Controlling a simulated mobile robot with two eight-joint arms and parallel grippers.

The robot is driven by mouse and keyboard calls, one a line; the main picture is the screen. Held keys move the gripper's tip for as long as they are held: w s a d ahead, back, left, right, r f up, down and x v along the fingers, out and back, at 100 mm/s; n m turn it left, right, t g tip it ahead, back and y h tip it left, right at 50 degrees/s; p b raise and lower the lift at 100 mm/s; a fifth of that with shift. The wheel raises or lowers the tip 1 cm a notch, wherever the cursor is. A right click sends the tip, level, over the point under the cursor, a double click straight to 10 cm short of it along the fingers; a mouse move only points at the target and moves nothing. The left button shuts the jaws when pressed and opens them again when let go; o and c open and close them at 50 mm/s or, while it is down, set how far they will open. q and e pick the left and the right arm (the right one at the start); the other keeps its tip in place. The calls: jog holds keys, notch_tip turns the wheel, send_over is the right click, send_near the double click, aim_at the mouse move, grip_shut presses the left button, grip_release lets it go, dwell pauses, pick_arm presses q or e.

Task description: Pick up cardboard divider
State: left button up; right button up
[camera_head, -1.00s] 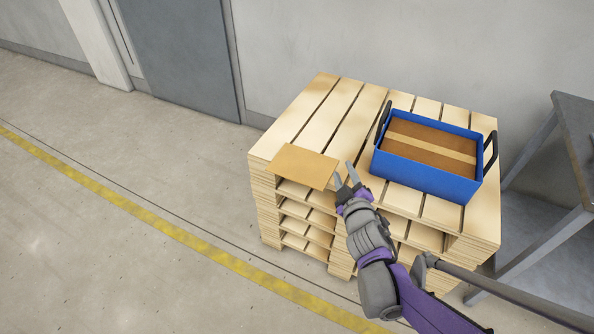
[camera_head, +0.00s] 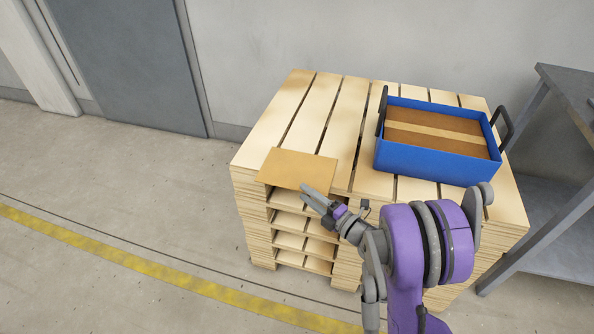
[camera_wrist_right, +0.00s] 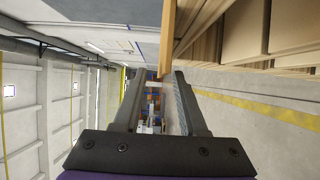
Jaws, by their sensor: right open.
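The cardboard divider (camera_head: 296,168) is a flat tan sheet lying on the front left edge of the pallet stack, with its front edge sticking out over the side. My right gripper (camera_head: 312,199) is at the sheet's front right edge. In the right wrist view the divider (camera_wrist_right: 168,38) shows nearly edge-on, its near end between the open fingertips (camera_wrist_right: 155,76) and closer to the right finger. I cannot tell whether a finger touches it. My left gripper is not in view.
The wooden pallet stack (camera_head: 285,121) carries a blue crate (camera_head: 432,164) with black handles and brown cardboard with a tan strip inside. A grey metal table (camera_head: 571,100) stands at the right. The floor (camera_head: 110,190) to the left is clear.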

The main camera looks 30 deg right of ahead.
aim_at(295, 185)
jog(key=b+x, duration=0.1)
jog(key=x, duration=0.4)
jog(key=shift+w+f, duration=0.15)
jog(key=shift+w, duration=0.15)
grip_shut()
